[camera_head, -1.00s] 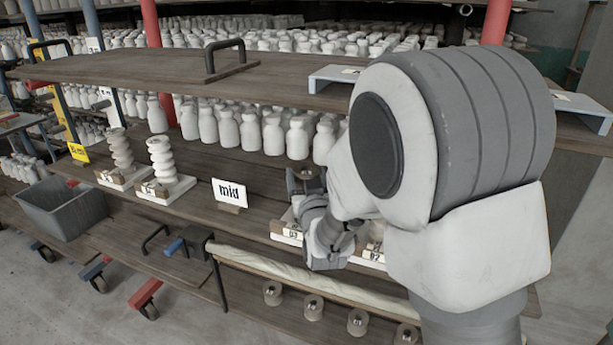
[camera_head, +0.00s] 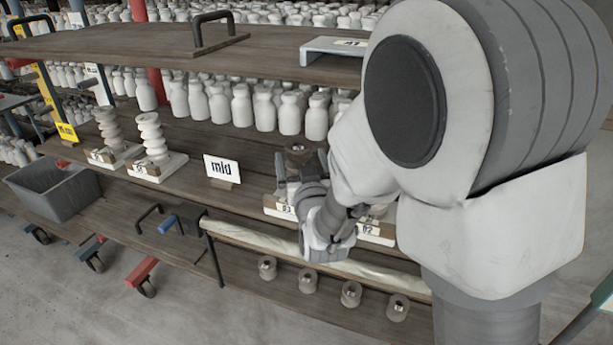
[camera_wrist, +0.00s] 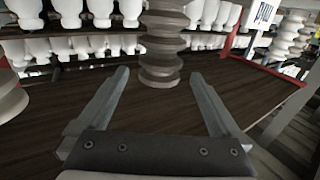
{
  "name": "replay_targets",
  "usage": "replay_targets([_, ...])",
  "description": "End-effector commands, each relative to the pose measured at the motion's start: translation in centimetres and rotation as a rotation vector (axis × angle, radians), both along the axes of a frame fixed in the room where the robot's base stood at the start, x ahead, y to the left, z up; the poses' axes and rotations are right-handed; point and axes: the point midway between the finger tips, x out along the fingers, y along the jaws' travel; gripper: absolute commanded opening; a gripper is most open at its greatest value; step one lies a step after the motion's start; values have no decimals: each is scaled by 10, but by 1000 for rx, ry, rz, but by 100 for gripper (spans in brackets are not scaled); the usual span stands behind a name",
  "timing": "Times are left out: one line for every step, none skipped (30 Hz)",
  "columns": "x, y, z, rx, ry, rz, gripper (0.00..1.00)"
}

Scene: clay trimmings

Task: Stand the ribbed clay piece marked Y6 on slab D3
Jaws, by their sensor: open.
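A grey-brown ribbed clay piece stands just beyond my gripper (camera_head: 301,166). In the head view its dark top (camera_head: 298,152) shows between the fingers; the gripper hides the rest. In the wrist view, which looks upside down, the ribbed piece (camera_wrist: 161,45) lies ahead of the open fingertips (camera_wrist: 160,76). No finger is seen closed on it. I cannot read its mark. The slab labelled D3 (camera_head: 284,208) is below my gripper, its top mostly hidden. I cannot tell whether the piece stands on it.
Two other ribbed pieces (camera_head: 153,137) stand on labelled slabs to the left. A "mid" sign (camera_head: 221,168) stands between. A slab labelled 02 (camera_head: 375,232) lies right of D3. White bottles (camera_head: 265,110) crowd behind. An upper board (camera_head: 110,40) overhangs.

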Motion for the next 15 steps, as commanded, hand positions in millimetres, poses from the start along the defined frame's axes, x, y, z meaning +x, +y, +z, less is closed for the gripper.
replay_targets([-12, -2, 0, 1, 1, 0, 100])
replay_targets([-18, -3, 0, 1, 0, 0, 100])
replay_targets([-27, -5, 0, 1, 0, 0, 100])
replay_targets([-33, -6, 0, 0, 2, 1, 100])
replay_targets([-40, -6, 0, 0, 0, 2, 100])
replay_targets([-48, -8, 0, 0, 0, 1, 100])
replay_targets([-51, -9, -3, 0, -2, -1, 100])
replay_targets([-49, -9, -5, 2, -5, -3, 100])
replay_targets([-49, -9, -5, 1, -5, -5, 100])
replay_targets([-50, -9, -5, 0, -6, -6, 100])
replay_targets([-50, -9, -5, 0, -5, -7, 100])
replay_targets([-51, -10, -4, 0, -6, -9, 100])
replay_targets([-52, -10, -5, 0, -5, -10, 100])
replay_targets([-52, -10, -4, -1, -6, -11, 100])
replay_targets([-53, -10, -4, 0, -5, -12, 100])
